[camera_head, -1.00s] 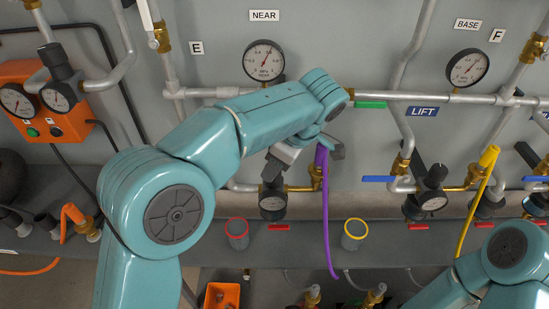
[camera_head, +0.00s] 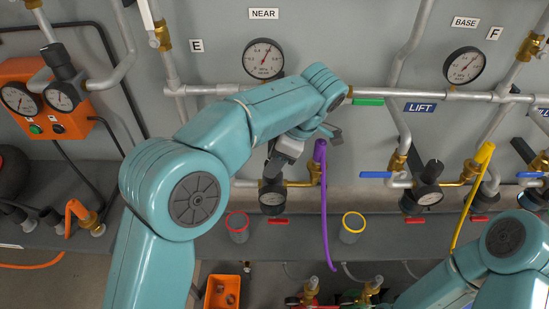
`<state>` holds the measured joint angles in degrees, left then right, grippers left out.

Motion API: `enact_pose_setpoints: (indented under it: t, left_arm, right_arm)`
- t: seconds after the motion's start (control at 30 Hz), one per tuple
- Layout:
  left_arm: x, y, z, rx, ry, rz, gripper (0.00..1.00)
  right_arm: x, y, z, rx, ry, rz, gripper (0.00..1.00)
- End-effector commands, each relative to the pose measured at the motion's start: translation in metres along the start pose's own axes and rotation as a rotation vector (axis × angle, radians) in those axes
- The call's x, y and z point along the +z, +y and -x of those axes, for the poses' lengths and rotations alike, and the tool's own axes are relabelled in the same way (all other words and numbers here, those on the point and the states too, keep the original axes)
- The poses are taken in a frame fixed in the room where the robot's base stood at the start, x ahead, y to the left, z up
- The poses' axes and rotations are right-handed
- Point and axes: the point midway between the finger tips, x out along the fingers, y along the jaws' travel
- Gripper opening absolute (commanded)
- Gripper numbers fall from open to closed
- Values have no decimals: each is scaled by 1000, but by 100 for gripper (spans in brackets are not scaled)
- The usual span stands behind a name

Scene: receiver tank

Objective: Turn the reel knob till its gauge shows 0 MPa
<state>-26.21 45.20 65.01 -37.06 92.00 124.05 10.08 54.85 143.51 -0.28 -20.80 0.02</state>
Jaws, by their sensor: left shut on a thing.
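A small regulator with a dark knob (camera_head: 273,166) and a round gauge (camera_head: 272,198) below it stands on the pipe under the NEAR gauge. No label reading reel is in view, and my left arm covers part of the wall above. The small gauge's needle is too small to read. My left gripper (camera_head: 280,157) comes down from above and is shut on the dark knob. Its fingertips are partly hidden by the wrist. My right arm shows at the lower right, but its gripper is out of view.
A purple hose (camera_head: 324,210) hangs just right of my left gripper. Red-rimmed (camera_head: 237,228) and yellow-rimmed (camera_head: 352,228) cups stand below. Another regulator (camera_head: 429,190) is under the LIFT label (camera_head: 420,107). An orange gauge box (camera_head: 45,100) is at left.

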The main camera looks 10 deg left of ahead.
Motion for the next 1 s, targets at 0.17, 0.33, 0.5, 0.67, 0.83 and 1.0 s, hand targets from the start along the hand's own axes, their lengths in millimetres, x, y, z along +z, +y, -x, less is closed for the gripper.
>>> enact_pose_setpoints:
  t: [0.17, 0.33, 0.5, 0.67, 0.83, 1.0]
  left_arm:
    - [1, 0, 1, 4, -4, 0, 66]
    - [0, 0, 1, 3, -2, -1, 66]
    - [0, 0, 10, 3, -2, -1, 66]
    - [0, 1, 43, 6, -4, 0, 66]
    - [0, 0, 92, 7, -4, -1, 66]
    - [-2, 0, 134, 5, -3, -1, 66]
  right_arm:
    - [0, 0, 0, 0, 0, 0, 43]
    - [0, 0, 0, 0, 0, 0, 43]
    - [0, -1, 2, 0, 0, 0, 43]
    - [0, -4, 11, 0, 0, 0, 43]
    - [0, -10, 27, 0, 0, 0, 43]
    - [1, -18, 51, 0, 0, 0, 43]
